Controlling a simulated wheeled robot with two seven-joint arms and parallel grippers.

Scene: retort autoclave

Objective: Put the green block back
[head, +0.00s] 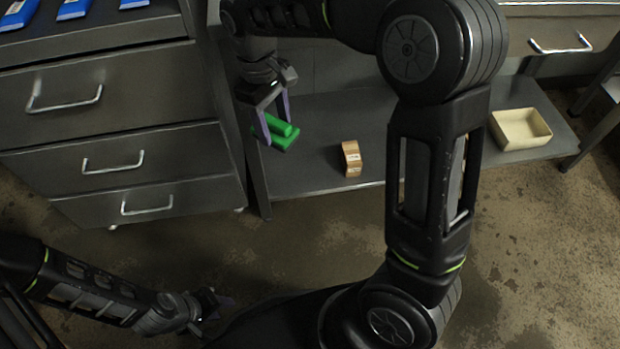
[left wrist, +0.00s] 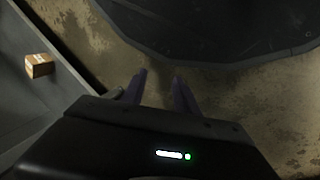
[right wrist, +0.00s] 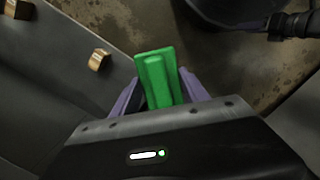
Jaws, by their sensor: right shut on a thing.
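The green block (head: 278,133) has a raised, narrower part on a flat base. My right gripper (head: 276,124) is shut on it, one finger on each side, near the left end of the grey low shelf (head: 310,178). In the right wrist view the green block (right wrist: 155,75) sticks out beyond the fingertips, with floor behind it. I cannot tell whether it touches the shelf. My left gripper (head: 218,302) is low over the floor at the lower left. In the left wrist view its fingers (left wrist: 160,80) are apart with nothing between them.
A small brown box (head: 351,158) stands on the shelf right of the green block. A cream open bin (head: 522,129) sits at the shelf's right end. A drawer cabinet (head: 120,120) stands left of the shelf. My right arm hides part of the shelf.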

